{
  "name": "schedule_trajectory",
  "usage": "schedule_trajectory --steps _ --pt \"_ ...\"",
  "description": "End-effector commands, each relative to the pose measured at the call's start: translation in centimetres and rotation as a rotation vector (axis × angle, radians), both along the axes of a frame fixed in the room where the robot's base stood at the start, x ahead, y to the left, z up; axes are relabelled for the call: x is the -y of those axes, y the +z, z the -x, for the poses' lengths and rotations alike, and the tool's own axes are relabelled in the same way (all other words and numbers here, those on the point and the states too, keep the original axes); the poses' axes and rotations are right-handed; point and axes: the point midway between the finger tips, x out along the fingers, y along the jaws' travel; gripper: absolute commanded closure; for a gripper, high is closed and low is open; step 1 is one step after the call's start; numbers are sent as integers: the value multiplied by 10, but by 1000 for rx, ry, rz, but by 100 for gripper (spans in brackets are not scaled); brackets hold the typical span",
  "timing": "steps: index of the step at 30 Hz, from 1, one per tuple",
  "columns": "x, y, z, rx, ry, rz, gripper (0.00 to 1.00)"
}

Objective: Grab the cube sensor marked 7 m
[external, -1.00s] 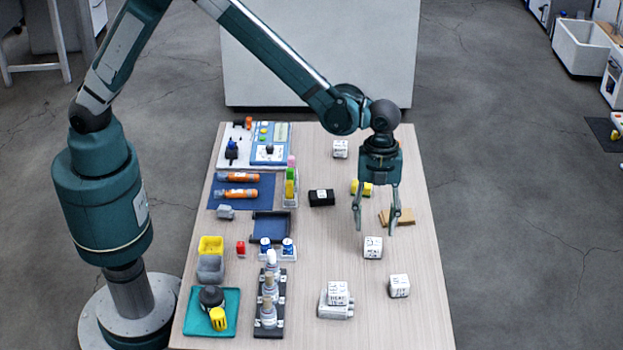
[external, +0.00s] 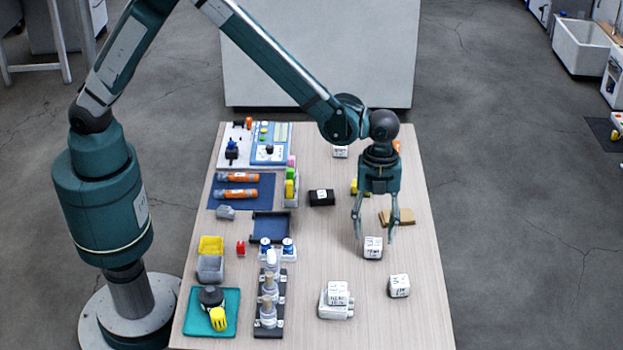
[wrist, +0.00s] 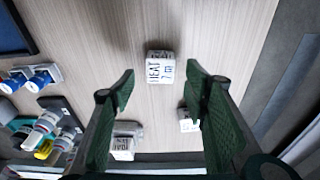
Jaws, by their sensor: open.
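The white cube sensor marked "HEAT 7 m" (wrist: 160,69) sits on the table, centred beyond my fingertips in the wrist view. In the external view I take it to be the white cube (external: 373,248) just below my gripper (external: 375,234). My gripper is open and empty, and its fingers (wrist: 158,88) straddle the cube's line in the wrist view. I see no contact with it. Another white cube (external: 399,286) stands nearer the front right. A further white cube (external: 338,293) rests on a pale block. Their markings are too small to read.
Behind my gripper lie a tan block (external: 402,217) and a partly hidden yellow item (external: 355,187). A black box (external: 321,198) is to the left. A dark rack of bottles (external: 268,300) and a teal tray (external: 229,327) stand front left. Bare tabletop surrounds the nearest cube.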

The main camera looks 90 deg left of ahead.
Motion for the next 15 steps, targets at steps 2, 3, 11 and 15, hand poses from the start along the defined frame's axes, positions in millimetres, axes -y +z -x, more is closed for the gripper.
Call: schedule_trajectory --steps 2,3,11,15 --pt "0 -1 0 0 0 0 55" --pt "0 -2 0 0 0 0 55" --pt "2 -25 0 0 0 0 55" --pt "4 -41 -1 0 0 0 55"
